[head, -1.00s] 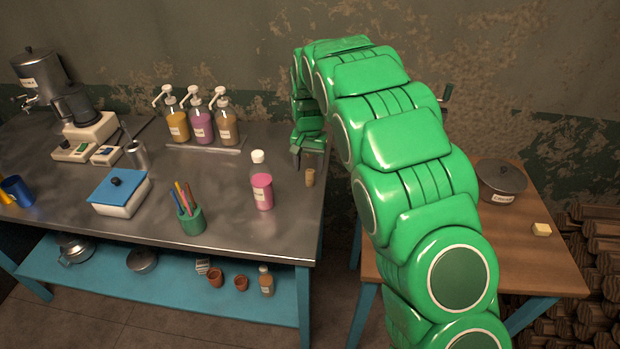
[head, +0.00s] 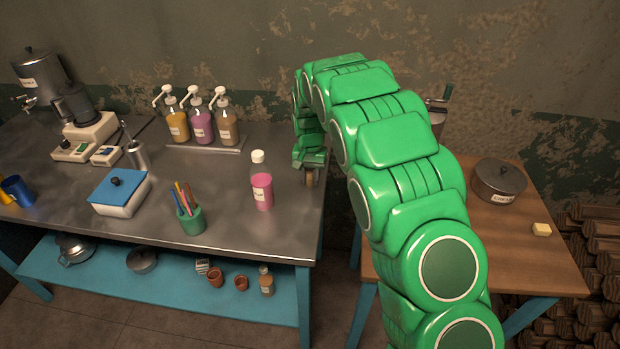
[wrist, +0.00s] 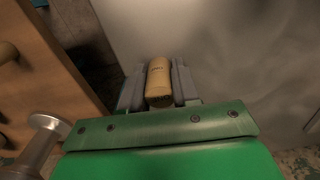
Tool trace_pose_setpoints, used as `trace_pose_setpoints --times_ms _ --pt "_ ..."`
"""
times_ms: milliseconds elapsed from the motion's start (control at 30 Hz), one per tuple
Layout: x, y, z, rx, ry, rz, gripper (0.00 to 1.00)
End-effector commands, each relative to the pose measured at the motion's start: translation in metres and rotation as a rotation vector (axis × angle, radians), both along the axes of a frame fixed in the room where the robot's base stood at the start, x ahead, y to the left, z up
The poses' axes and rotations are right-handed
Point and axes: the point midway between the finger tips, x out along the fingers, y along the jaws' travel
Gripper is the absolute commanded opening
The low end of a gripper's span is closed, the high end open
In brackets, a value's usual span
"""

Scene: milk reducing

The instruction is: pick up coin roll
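The coin roll (wrist: 159,82) is a small tan cylinder with dark print. In the wrist view it sits between the two grey fingers of my gripper (wrist: 159,88). The fingers lie close along both its sides; I cannot tell whether they press on it or leave a thin gap. In the head view my gripper (head: 310,177) points down at the right end of the metal table (head: 240,225), around the roll, which is mostly hidden there by the fingers. The roll seems to stand on the tabletop.
A pink bottle (head: 262,185) stands left of my gripper. Pump bottles (head: 202,125) stand on a tray behind. A green pen cup (head: 191,220) and a blue-lidded box (head: 119,195) are farther left. A wooden table (head: 500,240) with a lidded pot (head: 499,180) is at right.

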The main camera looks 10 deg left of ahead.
Motion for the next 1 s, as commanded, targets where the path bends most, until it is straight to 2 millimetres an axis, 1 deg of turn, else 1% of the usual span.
trace_pose_setpoints --times_ms 33,167,200,400,533,633,767,1000 --pt "0.000 0.000 0.000 0.000 0.000 0.000 0.21" --pt "0.000 0.000 0.000 0.000 0.000 0.000 0.01" --pt "0.000 0.000 0.000 0.000 0.000 0.000 0.00" --pt "0.000 0.000 0.000 0.000 0.000 0.000 0.00" --pt "0.001 0.000 0.005 0.001 -0.002 0.000 0.00" --pt "0.001 0.000 0.014 0.002 -0.004 0.000 0.00" --pt "0.002 0.001 0.030 0.003 -0.006 0.000 0.00" --pt "-0.013 -0.005 0.049 0.001 -0.002 -0.001 0.00"
